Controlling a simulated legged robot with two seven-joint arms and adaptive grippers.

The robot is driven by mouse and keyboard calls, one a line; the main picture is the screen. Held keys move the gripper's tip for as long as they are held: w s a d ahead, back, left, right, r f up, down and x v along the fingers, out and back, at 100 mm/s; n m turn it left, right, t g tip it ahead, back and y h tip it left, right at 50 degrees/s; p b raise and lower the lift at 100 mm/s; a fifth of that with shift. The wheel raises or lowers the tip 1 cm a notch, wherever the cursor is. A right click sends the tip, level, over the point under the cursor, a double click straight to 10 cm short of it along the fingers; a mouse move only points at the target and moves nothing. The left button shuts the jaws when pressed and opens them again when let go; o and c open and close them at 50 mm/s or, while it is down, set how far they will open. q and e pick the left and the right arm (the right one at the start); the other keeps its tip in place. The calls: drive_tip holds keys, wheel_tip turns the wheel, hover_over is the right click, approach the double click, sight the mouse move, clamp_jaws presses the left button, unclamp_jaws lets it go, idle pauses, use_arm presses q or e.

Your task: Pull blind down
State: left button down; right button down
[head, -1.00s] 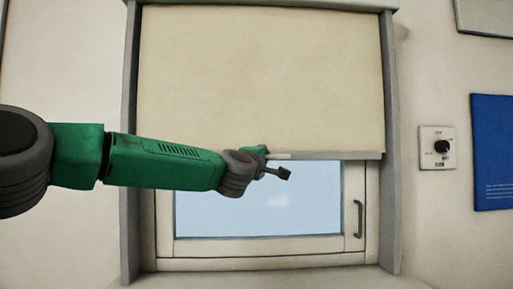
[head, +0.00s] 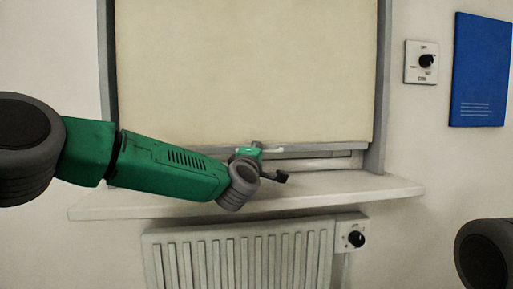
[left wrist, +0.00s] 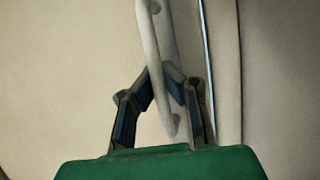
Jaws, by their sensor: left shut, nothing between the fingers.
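The cream blind (head: 245,70) hangs in its grey frame in the head view. Its bottom bar (head: 325,149) is just above the sill, with a narrow strip of window frame showing below. A white handle (head: 274,150) sits at this bottom bar. My left gripper (head: 280,177) is at the handle, partly hidden by its own wrist. In the left wrist view, the white handle (left wrist: 151,45) runs between me and the fingers of my left gripper (left wrist: 163,72). The fingers converge behind it and look shut, with nothing clearly pinched. My right gripper is not in view.
A white sill (head: 375,190) juts out below the window. A radiator (head: 235,255) with a dark-knobbed valve (head: 356,239) is under it. A wall dial (head: 427,61) and a blue poster (head: 482,70) are at the right. Part of my right arm shows at lower right.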

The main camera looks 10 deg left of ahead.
use_arm(q)
drive_tip(key=shift+s+d+f, duration=0.2)
drive_tip(key=shift+d+f, duration=0.35)
drive_tip(key=shift+f, duration=0.15)
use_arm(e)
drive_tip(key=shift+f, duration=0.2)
use_arm(q)
drive_tip(key=shift+f, duration=0.1)
drive_tip(key=c, duration=2.2)
unclamp_jaws()
drive_tip(key=o, duration=0.6)
drive_tip(key=shift+s+a, duration=0.1)
drive_tip(key=shift+s, duration=0.15)
drive_tip(key=shift+s+a+r, duration=0.1)
drive_tip(key=shift+r, duration=0.2)
drive_tip(key=shift+a, duration=0.1)
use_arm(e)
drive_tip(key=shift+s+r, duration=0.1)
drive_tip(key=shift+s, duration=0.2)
use_arm(q)
drive_tip(key=v, duration=1.1)
drive_tip(key=shift+s+f, duration=0.15)
drive_tip(key=shift+s, duration=0.15)
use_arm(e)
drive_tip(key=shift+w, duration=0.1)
